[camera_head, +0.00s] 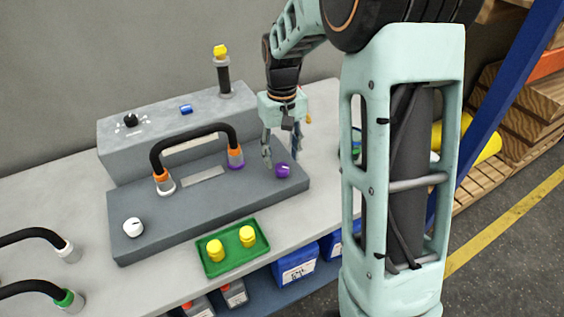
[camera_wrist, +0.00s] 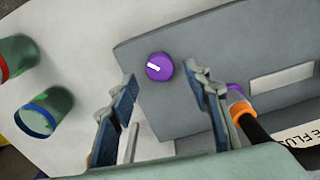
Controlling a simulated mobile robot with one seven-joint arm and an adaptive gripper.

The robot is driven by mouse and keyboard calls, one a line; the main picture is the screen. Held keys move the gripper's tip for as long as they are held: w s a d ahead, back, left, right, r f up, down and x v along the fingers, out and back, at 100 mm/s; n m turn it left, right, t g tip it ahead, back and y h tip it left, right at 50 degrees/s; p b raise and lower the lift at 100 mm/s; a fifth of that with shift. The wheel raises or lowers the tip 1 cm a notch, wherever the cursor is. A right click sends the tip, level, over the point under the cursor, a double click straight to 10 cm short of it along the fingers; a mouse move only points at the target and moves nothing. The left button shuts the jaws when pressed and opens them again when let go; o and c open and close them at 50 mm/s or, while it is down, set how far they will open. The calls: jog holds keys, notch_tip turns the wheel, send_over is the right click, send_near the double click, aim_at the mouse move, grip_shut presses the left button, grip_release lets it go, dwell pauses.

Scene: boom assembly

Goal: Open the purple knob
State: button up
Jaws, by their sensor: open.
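The purple knob (camera_head: 282,170) sits near the right end of the dark grey panel (camera_head: 215,205). In the wrist view the purple knob (camera_wrist: 159,67) is round with a white pointer line that slants slightly down to the right. My gripper (camera_head: 283,155) is above and close to the knob in the head view. In the wrist view my gripper (camera_wrist: 160,85) is open, with one finger on each side of the knob's position in the picture. The knob appears beyond the fingertips, and I see no contact.
A black hose (camera_head: 195,133) with orange ends arches over the panel, left of the knob. A white knob (camera_head: 133,227) is at the panel's left. A green tray (camera_head: 232,249) with yellow pieces lies in front. Cups (camera_wrist: 43,115) stand beside the panel in the wrist view.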

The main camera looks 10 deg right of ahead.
aim_at(282, 167)
notch_tip(282, 167, up, 8)
jog(key=shift+r, duration=0.2)
